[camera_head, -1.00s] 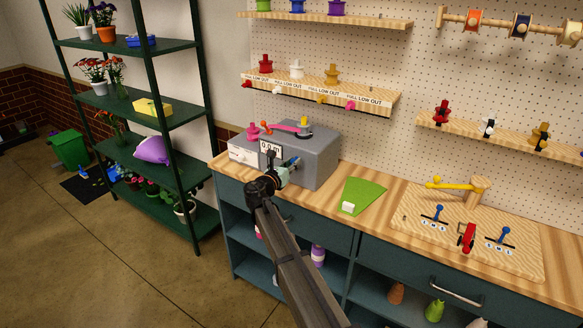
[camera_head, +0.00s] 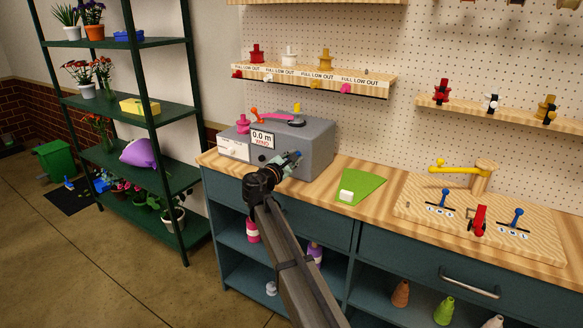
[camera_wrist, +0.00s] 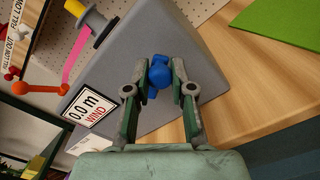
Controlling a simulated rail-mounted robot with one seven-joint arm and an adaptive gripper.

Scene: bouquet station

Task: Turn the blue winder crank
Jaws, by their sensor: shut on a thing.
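The grey winder box (camera_head: 312,146) stands on the wooden counter, with a small sign (camera_head: 262,139) reading 0.0 m and WIND on its front. The blue winder crank (camera_wrist: 160,74) shows in the wrist view as a rounded blue knob between my fingertips. My gripper (camera_wrist: 161,82) is shut on this blue knob at the front face of the box. In the head view my gripper (camera_head: 288,164) is at the front right of the box, and the crank is mostly hidden by it. A pink ribbon (camera_head: 274,117) runs across the box top from an orange guide to a yellow-topped post.
A green sheet (camera_head: 364,186) with a white block lies right of the box. Further right stands a wooden board (camera_head: 420,210) with blue and red levers. A shelf of spools (camera_head: 310,76) hangs above. A dark green rack (camera_head: 150,110) stands at left.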

